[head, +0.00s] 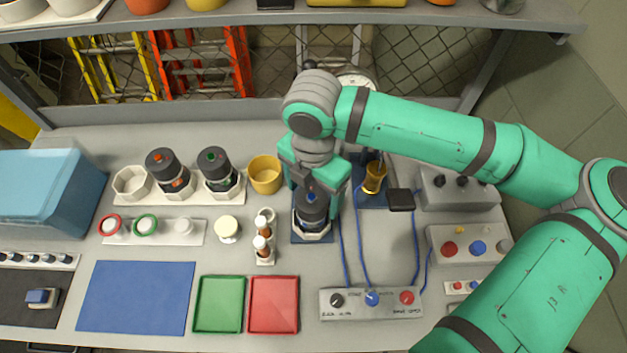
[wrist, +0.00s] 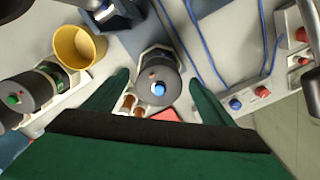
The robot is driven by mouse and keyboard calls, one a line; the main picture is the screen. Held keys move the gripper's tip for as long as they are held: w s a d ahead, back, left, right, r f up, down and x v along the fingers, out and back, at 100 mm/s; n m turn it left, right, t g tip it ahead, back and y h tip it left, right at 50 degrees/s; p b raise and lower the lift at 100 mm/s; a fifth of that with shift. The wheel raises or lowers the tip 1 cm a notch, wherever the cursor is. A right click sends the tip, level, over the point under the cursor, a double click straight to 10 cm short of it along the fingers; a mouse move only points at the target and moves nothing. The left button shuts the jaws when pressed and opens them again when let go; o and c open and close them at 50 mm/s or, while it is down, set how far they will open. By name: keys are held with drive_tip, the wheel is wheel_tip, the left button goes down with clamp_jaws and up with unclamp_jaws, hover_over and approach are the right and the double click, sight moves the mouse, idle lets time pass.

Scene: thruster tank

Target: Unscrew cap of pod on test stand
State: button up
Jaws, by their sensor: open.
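The pod (head: 311,212) is a dark cylinder with a blue button on its cap. It stands upright in a white holder on the blue test stand (head: 312,238), under my gripper. In the wrist view the cap (wrist: 157,76) shows from above, a dark grey disc with a blue centre and a small reddish mark. My gripper (head: 318,190) is open above the pod. In the wrist view its green fingers (wrist: 157,98) stand wide apart on either side of the cap, with visible gaps. I cannot tell how high the fingertips are above the cap.
Two more capped pods, orange (head: 168,172) and green (head: 215,168), stand in a white rack at left. A yellow cup (head: 265,174) stands beside the rack. A gold nozzle (head: 374,177) is close on the right. Blue cables run to the control box (head: 371,303) in front.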

drive_tip(key=shift+f, duration=0.7)
drive_tip(key=shift+c, duration=0.7)
drive_tip(key=c, duration=1)
drive_tip(key=o, duration=0.4)
drive_tip(key=c, duration=0.3)
